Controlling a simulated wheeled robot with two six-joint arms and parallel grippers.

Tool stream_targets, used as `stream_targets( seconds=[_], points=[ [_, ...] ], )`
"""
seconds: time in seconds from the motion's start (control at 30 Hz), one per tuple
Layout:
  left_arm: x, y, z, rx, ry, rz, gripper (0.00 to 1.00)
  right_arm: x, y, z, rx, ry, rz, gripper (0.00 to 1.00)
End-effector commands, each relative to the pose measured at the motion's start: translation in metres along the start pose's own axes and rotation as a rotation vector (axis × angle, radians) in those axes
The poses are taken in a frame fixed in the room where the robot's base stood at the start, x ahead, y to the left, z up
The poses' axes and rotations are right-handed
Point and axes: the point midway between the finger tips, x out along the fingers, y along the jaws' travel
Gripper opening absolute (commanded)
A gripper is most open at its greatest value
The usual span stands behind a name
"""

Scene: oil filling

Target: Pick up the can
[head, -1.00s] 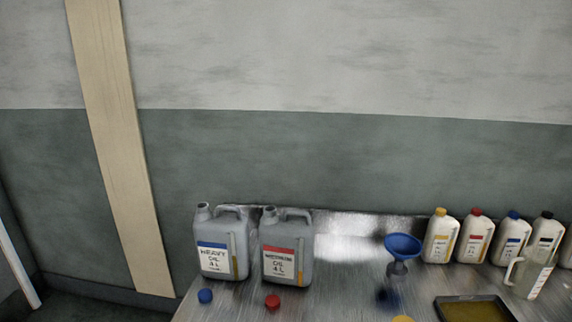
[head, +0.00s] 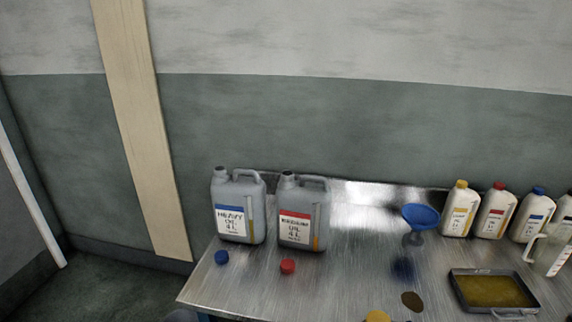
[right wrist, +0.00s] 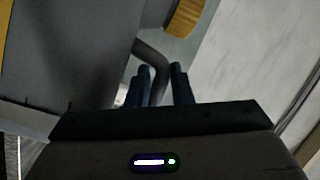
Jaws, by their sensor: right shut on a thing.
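In the right wrist view my right gripper (right wrist: 165,85) has its dark blue fingers shut on the handle (right wrist: 150,58) of a grey can (right wrist: 70,60). The can fills the upper left, with a yellow strip at its edge. A ribbed yellow part, looking like a cap, (right wrist: 185,18) shows above the handle; I cannot tell what it sits on. The can's label and base are hidden. This can is not recognisable in the head view, and neither gripper shows there.
On the metal table (head: 345,275) stand two grey cans, blue-labelled (head: 238,205) and red-labelled (head: 303,212). A blue cap (head: 221,257), red cap (head: 288,266) and yellow cap (head: 377,316) lie in front. A blue funnel (head: 421,215), white bottles (head: 460,210) and tray (head: 455,292) are at right.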

Motion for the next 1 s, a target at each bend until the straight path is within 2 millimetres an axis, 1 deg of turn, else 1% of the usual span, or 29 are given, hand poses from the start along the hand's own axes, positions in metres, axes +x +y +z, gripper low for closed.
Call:
stream_targets(
  seconds=[0.03,0.27,0.53,0.73,1.0],
  points=[
    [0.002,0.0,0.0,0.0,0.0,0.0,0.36,0.002,-0.004,0.003,0.008,0.007,-0.012,0.0],
    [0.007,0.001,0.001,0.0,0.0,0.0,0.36,0.008,-0.007,0.024,0.007,0.014,-0.009,0.0],
    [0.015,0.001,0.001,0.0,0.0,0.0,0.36,0.019,-0.016,0.047,0.007,0.034,0.002,0.0],
    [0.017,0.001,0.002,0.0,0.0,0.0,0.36,0.024,-0.022,0.056,0.001,0.047,0.01,0.0],
    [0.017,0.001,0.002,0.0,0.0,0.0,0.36,0.026,-0.024,0.059,-0.003,0.051,0.014,0.0]
  ],
)
